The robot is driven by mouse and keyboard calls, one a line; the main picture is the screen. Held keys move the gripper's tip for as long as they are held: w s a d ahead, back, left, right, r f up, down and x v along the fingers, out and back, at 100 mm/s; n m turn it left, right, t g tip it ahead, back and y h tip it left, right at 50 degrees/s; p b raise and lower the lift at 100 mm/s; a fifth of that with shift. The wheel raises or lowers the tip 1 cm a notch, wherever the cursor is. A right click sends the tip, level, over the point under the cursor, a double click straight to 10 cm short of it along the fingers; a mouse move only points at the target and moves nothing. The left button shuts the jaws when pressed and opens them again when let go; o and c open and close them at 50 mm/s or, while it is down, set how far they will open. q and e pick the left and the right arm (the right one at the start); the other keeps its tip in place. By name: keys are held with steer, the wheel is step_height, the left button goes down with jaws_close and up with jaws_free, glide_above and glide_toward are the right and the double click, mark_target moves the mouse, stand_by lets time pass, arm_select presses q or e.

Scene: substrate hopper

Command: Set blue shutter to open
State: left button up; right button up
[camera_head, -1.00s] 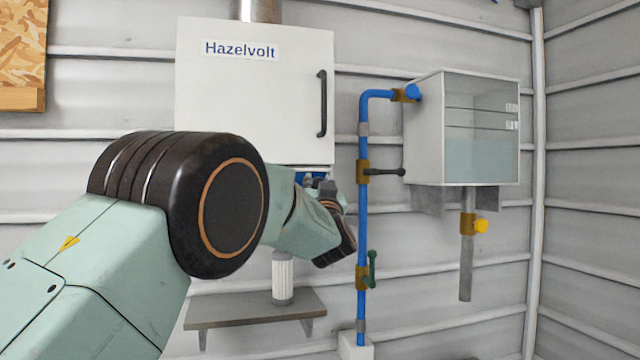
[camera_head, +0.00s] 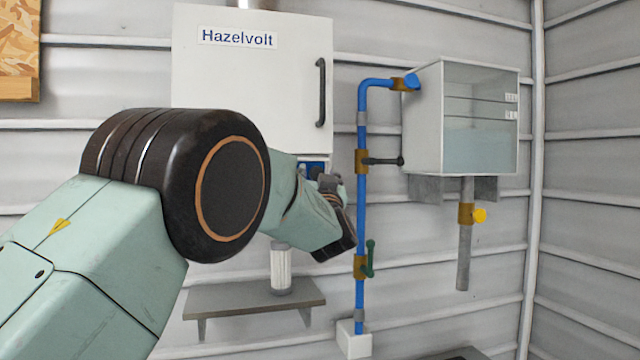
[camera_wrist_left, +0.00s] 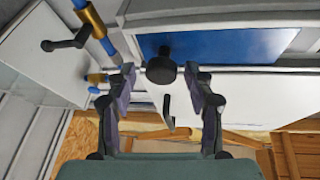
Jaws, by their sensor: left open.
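The blue shutter (camera_head: 313,167) shows as a small blue patch under the white Hazelvolt box, partly hidden behind my left gripper. In the left wrist view it is a wide blue plate (camera_wrist_left: 225,45) in a pale frame. A round black knob (camera_wrist_left: 161,68) stands out from the plate. My left gripper (camera_head: 328,183) is just below the box, in front of the shutter. In the left wrist view its two fingers (camera_wrist_left: 160,72) are open, with the knob in line between the tips. I see no contact with the knob. My right gripper is in neither view.
A blue pipe (camera_head: 362,220) with a black lever (camera_head: 385,161) and a green lever (camera_head: 370,257) runs just right of the gripper. A clear tank (camera_head: 480,115) hangs further right. A grey shelf (camera_head: 230,303) with a white ribbed cylinder (camera_head: 281,270) is below.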

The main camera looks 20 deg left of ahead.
arm_select(q)
steer(key=v, duration=0.6)
steer(key=shift+d, duration=0.3)
